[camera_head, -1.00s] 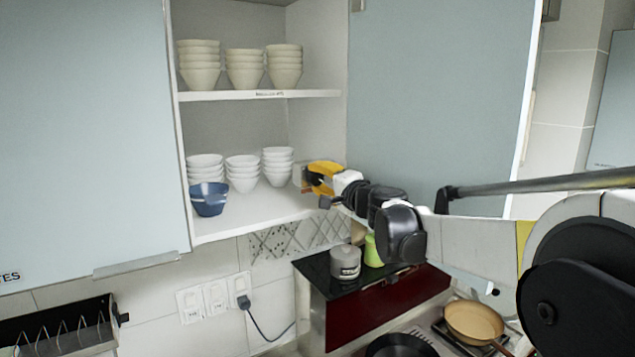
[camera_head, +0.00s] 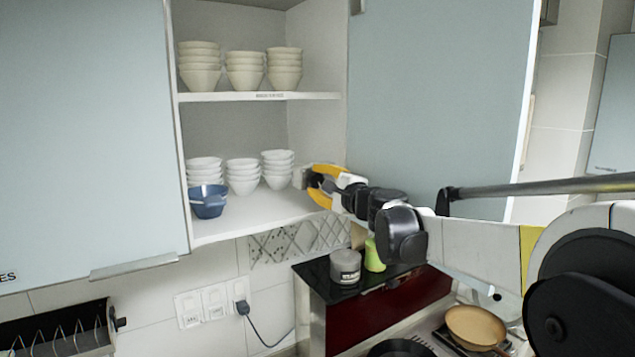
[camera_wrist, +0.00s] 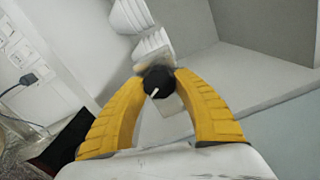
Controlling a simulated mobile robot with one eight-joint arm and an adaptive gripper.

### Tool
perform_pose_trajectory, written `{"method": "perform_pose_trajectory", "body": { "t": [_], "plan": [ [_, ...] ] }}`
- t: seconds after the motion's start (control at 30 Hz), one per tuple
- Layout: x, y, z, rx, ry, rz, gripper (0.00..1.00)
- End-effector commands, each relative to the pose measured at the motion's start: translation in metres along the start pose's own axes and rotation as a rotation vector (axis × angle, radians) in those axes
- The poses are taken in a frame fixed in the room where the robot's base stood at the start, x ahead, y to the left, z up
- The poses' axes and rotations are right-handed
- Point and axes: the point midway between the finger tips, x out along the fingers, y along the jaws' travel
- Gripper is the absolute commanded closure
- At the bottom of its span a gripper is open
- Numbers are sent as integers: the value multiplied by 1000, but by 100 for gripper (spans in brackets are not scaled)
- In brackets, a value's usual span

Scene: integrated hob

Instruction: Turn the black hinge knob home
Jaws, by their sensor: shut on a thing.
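The black knob (camera_wrist: 158,83) sits between the two yellow fingertips of my gripper (camera_wrist: 159,80) in the wrist view. It is round, and a short white mark on its face points toward the lower left. My gripper is shut on it, with one finger on each side. In the head view my gripper (camera_head: 314,183) is at the right inner side of the open wall cabinet (camera_head: 262,213), just above its bottom shelf. The knob's mounting is mostly hidden behind the fingers.
A blue bowl (camera_head: 208,201) and stacks of white bowls (camera_head: 242,175) stand on the bottom shelf, left of my gripper. An open pale blue door (camera_head: 440,100) is on the right. A grey jar (camera_head: 345,266) and a frying pan (camera_head: 474,326) are below.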

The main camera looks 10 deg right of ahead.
Motion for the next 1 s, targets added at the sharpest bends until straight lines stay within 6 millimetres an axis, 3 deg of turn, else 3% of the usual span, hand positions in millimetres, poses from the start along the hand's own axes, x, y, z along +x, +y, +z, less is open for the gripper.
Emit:
{"method": "perform_pose_trajectory", "body": {
  "t": [0.27, 0.3, 0.37, 0.73, 0.87, 1.0],
  "plan": [
    [0, -1, 0, 3, 0, -1, 95],
    [0, -1, 0, 3, 0, -1, 56],
    [0, -1, 0, 3, 0, -1, 42],
    [-5, -1, 0, 1, 0, -1, 42],
    [-24, 0, 0, 1, 1, -1, 42],
    [-56, -1, 0, 1, 2, -1, 42]
  ]
}}
